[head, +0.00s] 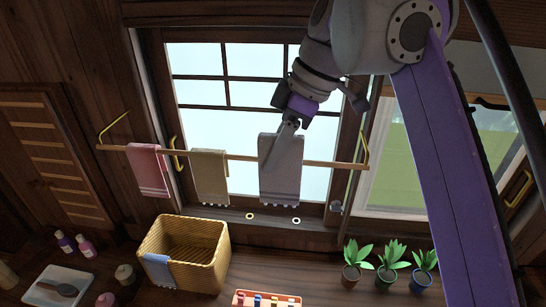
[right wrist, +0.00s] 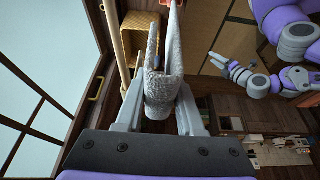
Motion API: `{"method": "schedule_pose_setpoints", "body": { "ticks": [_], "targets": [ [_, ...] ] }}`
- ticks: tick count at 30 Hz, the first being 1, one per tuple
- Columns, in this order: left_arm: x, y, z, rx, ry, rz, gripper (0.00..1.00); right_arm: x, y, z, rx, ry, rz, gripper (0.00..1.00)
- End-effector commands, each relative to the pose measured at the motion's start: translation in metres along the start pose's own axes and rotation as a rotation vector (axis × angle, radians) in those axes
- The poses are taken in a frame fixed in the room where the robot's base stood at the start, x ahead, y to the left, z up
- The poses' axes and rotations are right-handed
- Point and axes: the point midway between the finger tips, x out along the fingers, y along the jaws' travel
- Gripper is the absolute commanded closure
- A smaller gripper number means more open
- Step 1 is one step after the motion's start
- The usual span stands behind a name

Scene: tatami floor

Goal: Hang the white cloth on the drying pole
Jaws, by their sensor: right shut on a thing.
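The white cloth (head: 281,172) hangs folded from my right gripper (head: 290,127), which is shut on its upper edge. In the head view it covers part of the wooden drying pole (head: 240,157), with its top above the pole line. In the right wrist view the cloth (right wrist: 156,88) hangs in two layers between the fingers of my right gripper (right wrist: 163,112). The pole (right wrist: 114,45) shows to the left of both layers, not between them. My left gripper (right wrist: 217,62) is small and far off in the right wrist view; its jaws are unclear.
A pink towel (head: 148,172) and a beige towel (head: 210,178) hang on the pole to the left. Below stand a wicker basket (head: 205,275) with a blue cloth (head: 158,270) and several potted plants (head: 387,264). A window (head: 230,75) is behind the pole.

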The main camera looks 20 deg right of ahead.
Motion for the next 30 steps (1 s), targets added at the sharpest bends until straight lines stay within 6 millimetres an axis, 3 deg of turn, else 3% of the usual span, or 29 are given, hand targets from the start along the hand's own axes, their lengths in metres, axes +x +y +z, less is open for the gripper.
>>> {"method": "schedule_pose_setpoints", "body": {
  "ticks": [23,30],
  "targets": [
    [-0.004,0.000,-0.007,0.000,0.008,0.000,0.50,0.000,0.063,0.000,0.000,0.001,0.001,1.00],
    [0.006,0.000,0.009,0.000,-0.010,0.000,0.50,0.021,0.062,0.009,0.000,-0.002,-0.002,1.00]
  ]
}}
